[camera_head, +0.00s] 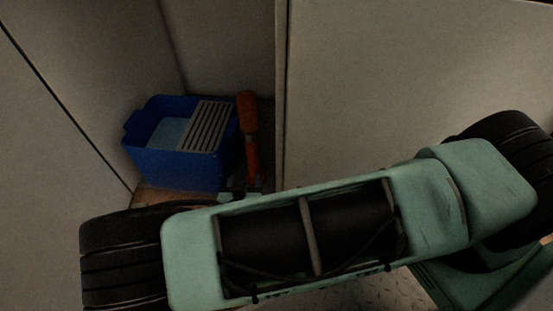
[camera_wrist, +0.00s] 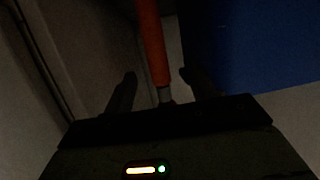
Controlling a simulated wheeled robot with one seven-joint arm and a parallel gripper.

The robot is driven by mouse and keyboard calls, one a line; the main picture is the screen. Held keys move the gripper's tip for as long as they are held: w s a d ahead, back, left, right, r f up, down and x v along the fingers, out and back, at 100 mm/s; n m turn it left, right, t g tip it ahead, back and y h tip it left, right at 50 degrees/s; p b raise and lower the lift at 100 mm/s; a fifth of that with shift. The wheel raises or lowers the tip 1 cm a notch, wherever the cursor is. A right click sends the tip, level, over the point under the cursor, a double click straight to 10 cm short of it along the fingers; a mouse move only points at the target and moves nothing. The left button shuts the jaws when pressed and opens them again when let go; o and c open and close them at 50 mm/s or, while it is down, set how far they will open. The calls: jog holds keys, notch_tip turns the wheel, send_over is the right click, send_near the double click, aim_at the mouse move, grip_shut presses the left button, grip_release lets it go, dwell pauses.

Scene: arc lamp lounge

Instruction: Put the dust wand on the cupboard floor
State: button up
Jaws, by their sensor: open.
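The dust wand, seemingly the orange-handled tool (camera_head: 249,128), stands upright in the cupboard beside a blue bucket in the head view. In the dark wrist view its orange shaft (camera_wrist: 151,42) comes down to a grey metal part. My gripper (camera_wrist: 158,76) is open, with one finger on each side of the shaft. I cannot tell whether either finger touches it. The wand's lower end is hidden by my gripper and arm. A strip of brown cupboard floor (camera_head: 152,199) shows below the bucket.
The blue bucket (camera_head: 178,168) with a grey slatted wringer (camera_head: 206,127) stands close left of the wand in the head view. Pale cupboard walls are behind and left. A pale upright panel (camera_head: 400,80) closes off the right side. My arm covers the foreground.

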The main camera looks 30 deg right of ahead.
jog(key=s+a+r+n+g+y, duration=0.2)
jog(key=s+a+r+g+y, duration=0.35)
jog(key=r, duration=0.25)
jog(key=s+a+r+n+g+y, duration=0.35)
jog(key=s+a+r+g, duration=0.2)
jog(key=a+r, duration=0.2)
jog(key=s+d+r+n+g, duration=0.1)
jog(key=s+d+r+n, duration=0.2)
jog(key=s+d+r, duration=0.2)
jog(key=s+d+r+n+g+h, duration=0.1)
jog(key=s+d+r+n, duration=0.3)
jog(key=d+r, duration=0.5)
notch_tip(320, 180, up, 3)
jog(key=shift+s+f, duration=0.1)
jog(key=shift+s, duration=0.75)
jog(key=shift+d+n, duration=0.1)
jog(key=shift+n, duration=0.15)
notch_tip(320, 180, up, 50)
jog(key=p, duration=5)
